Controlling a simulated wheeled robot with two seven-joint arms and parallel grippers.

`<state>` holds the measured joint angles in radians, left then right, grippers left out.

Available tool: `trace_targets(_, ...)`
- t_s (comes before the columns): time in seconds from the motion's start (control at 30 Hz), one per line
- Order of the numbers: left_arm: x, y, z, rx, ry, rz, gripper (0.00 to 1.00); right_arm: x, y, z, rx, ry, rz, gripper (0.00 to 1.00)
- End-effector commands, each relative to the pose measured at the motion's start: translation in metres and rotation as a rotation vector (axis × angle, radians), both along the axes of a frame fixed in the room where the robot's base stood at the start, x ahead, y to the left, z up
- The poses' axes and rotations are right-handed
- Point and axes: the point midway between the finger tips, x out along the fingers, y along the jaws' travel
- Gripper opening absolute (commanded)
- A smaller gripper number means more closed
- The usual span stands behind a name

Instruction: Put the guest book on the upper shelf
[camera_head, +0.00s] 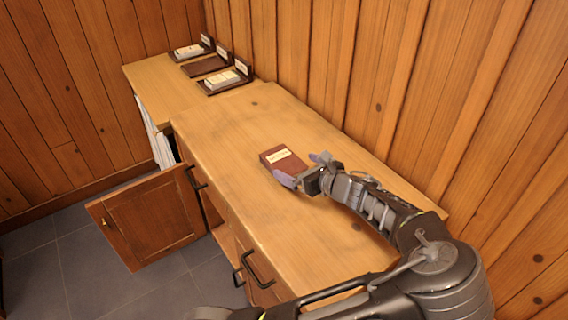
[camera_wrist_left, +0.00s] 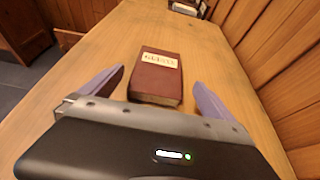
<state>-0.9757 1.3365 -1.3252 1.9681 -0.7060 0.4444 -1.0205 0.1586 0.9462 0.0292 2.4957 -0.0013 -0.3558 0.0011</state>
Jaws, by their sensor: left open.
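The guest book (camera_head: 283,158) is a dark red-brown block with a pale label, lying flat on the wooden counter (camera_head: 240,135). My left gripper (camera_head: 298,166) is open at the book's near right side, low over the counter. In the left wrist view the book (camera_wrist_left: 157,75) lies between the two spread purple fingers, with its near end close to the gripper body. A gap shows between the book and each finger. My right gripper is not in view. I cannot make out the upper shelf; the cabinet's inside is mostly hidden below the counter top.
A cabinet door (camera_head: 150,217) stands open at the counter's left front, over the grey tiled floor. Dark trays (camera_head: 205,66) with small signs, some holding pale stacks, stand at the far end. A plank wall (camera_head: 350,60) bounds the counter's right side. Counter beyond the book is clear.

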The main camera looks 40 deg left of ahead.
Motion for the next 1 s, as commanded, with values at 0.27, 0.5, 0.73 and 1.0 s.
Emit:
trace_targets(0.27,0.003,0.009,-0.004,0.000,0.000,-0.001,1.00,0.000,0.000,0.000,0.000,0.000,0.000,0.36)
trace_targets(0.5,0.004,0.017,-0.007,0.001,0.001,0.001,1.00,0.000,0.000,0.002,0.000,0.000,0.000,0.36)
trace_targets(0.73,0.010,0.046,-0.022,0.002,0.002,0.002,1.00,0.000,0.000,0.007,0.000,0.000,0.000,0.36)
trace_targets(1.0,0.014,0.055,-0.026,0.000,0.000,-0.001,1.00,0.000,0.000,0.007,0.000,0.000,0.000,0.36)
